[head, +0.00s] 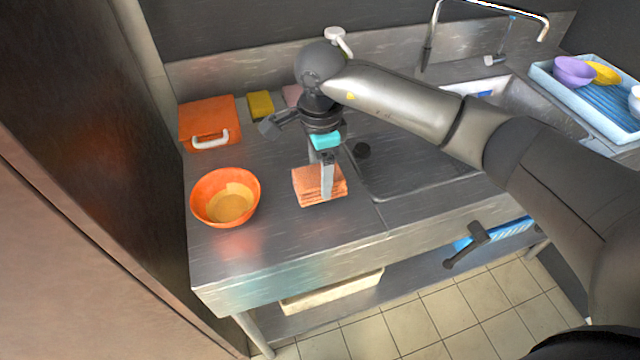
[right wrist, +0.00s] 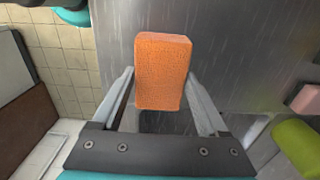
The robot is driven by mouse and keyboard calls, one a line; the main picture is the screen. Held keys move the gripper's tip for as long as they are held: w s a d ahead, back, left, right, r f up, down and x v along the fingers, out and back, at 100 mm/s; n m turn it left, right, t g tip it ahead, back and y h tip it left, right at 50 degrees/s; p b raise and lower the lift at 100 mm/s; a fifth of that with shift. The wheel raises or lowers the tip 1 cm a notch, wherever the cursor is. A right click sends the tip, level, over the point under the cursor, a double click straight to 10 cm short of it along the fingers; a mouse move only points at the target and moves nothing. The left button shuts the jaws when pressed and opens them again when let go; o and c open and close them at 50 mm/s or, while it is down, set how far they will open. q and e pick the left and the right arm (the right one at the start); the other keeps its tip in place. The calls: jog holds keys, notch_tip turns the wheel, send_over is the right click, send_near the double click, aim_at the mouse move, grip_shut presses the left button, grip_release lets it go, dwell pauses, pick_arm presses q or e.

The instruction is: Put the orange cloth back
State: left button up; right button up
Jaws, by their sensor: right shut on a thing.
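The orange cloth (head: 308,187) is a folded, layered block at the middle of the steel counter (head: 280,245). My right gripper (head: 325,178) points down over it and is shut on it. In the right wrist view the cloth (right wrist: 163,72) sits between the two fingers of the gripper (right wrist: 162,85), one against each side. I cannot tell whether its underside touches the counter. My left gripper is not in view.
An orange bowl (head: 207,200) stands left of the cloth. Behind are an orange box (head: 207,118) with a white handle, a yellow sponge (head: 261,105) and a pink block (head: 293,94). A sink (head: 525,105) and blue rack (head: 600,108) lie right. The front counter is clear.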

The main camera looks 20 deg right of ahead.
notch_tip(320, 180, down, 4)
jog(key=shift+r, duration=0.1)
jog(key=o, duration=1.1)
jog(key=shift+r, duration=0.1)
notch_tip(320, 180, up, 12)
jog(key=shift+f, duration=0.1)
